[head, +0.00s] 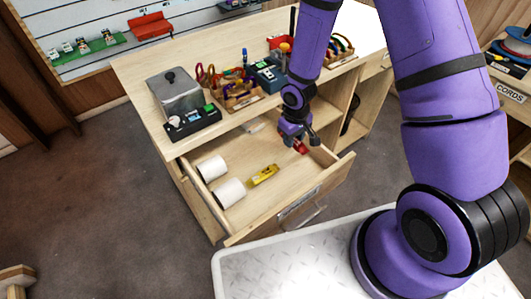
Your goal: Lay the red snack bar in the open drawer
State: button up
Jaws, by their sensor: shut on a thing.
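The open drawer (245,211) sticks out from the front of the wooden counter. My gripper (299,143) is over the right rear part of the drawer, pointing down. It is shut on the red snack bar (301,147), of which a small red part shows below the fingers. I cannot tell whether the bar touches the drawer floor. A yellow bar (263,175) lies in the middle of the drawer. Two white rolls (230,192) lie at the drawer's left side.
The drawer's front wall (300,196) stands towards me. Bare drawer floor lies around the yellow bar.

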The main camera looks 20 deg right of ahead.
aim_at(291, 159)
jog(key=shift+d+f, duration=0.1)
jog(key=shift+f, duration=4.15)
jog(key=shift+f, duration=0.1)
jog(key=o, duration=0.9)
